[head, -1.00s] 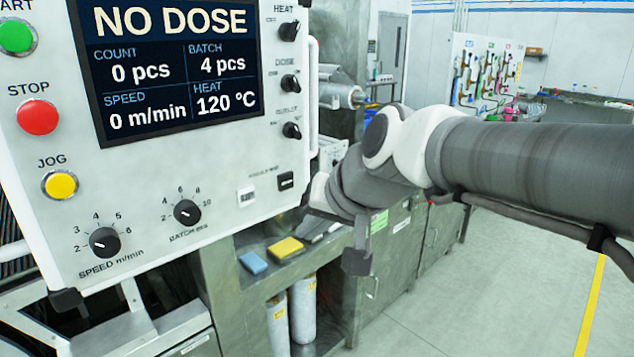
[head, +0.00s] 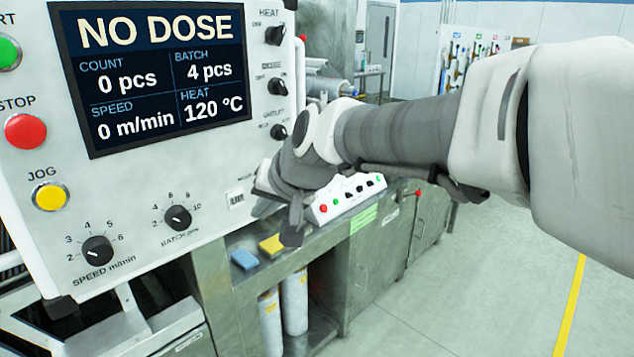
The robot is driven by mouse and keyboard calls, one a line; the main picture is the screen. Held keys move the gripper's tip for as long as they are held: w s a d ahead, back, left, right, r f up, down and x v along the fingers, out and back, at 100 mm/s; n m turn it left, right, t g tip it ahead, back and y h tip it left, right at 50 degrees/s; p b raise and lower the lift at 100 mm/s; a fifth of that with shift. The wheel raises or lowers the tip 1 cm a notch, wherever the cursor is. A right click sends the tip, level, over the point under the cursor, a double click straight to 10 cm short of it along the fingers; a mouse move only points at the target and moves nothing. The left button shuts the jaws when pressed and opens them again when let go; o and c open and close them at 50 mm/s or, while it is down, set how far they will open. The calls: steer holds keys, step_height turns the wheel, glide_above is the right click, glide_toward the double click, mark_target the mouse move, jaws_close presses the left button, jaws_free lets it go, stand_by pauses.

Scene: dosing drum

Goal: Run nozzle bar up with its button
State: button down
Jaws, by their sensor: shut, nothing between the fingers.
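The white control panel (head: 120,210) fills the left of the head view. Its screen (head: 150,75) reads NO DOSE, 0 pcs, batch 4 pcs, 0 m/min and 120 °C. My gripper (head: 261,190) is shut and empty, at the panel's lower right, just right of a small white counter (head: 235,198). It covers the spot where a small black rocker switch with a tiny label showed earlier. I cannot tell whether the fingertips touch the panel. The nozzle bar itself cannot be made out.
Below the panel is a metal bench (head: 225,290) with a blue sponge (head: 244,260) and a yellow sponge (head: 272,245). A white button box (head: 345,197) stands behind my wrist. White cylinders (head: 294,302) stand under the bench. The floor (head: 480,290) at right is clear.

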mark_target(236, 198)
steer(key=shift+w+a+p, duration=0.35)
steer(key=shift+w+a, duration=0.75)
steer(key=shift+a, duration=0.2)
steer(key=shift+w+a, duration=0.1)
stand_by(1.1)
steer(key=shift+w+a, duration=0.2)
